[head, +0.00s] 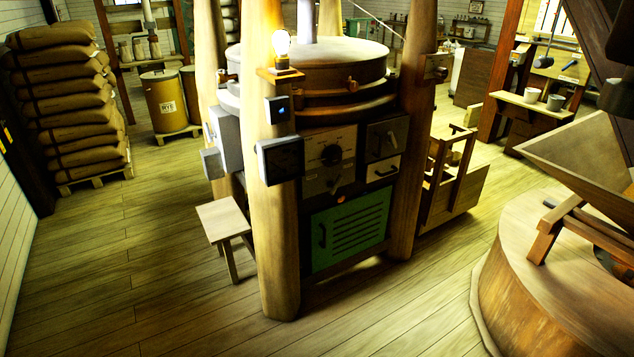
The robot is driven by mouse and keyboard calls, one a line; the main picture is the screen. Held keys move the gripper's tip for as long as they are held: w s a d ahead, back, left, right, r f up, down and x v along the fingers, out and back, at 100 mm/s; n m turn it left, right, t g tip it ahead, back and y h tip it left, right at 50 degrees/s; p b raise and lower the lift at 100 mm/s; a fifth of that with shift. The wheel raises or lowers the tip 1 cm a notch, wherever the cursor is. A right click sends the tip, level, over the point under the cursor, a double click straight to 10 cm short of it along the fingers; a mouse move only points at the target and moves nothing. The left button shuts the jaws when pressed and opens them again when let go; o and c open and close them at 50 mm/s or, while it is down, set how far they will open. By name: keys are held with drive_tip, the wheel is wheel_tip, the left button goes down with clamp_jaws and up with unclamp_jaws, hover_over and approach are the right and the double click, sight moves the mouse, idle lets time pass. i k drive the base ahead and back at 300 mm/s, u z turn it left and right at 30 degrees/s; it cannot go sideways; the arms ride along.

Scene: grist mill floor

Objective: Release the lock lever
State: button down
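A cabinet with a control panel (329,160) stands between thick wooden posts in the middle of the head view. My gripper is not in view.
A wooden stool (223,210) stands left of the front post (278,230). A round millstone casing (540,290) with a hopper (590,160) takes up the right side. Stacked sacks (65,110) stand at the left. The plank floor in front is clear.

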sight(335, 185)
drive_tip(key=u, duration=0.7)
drive_tip(key=i, duration=1.05)
drive_tip(key=u, duration=0.4)
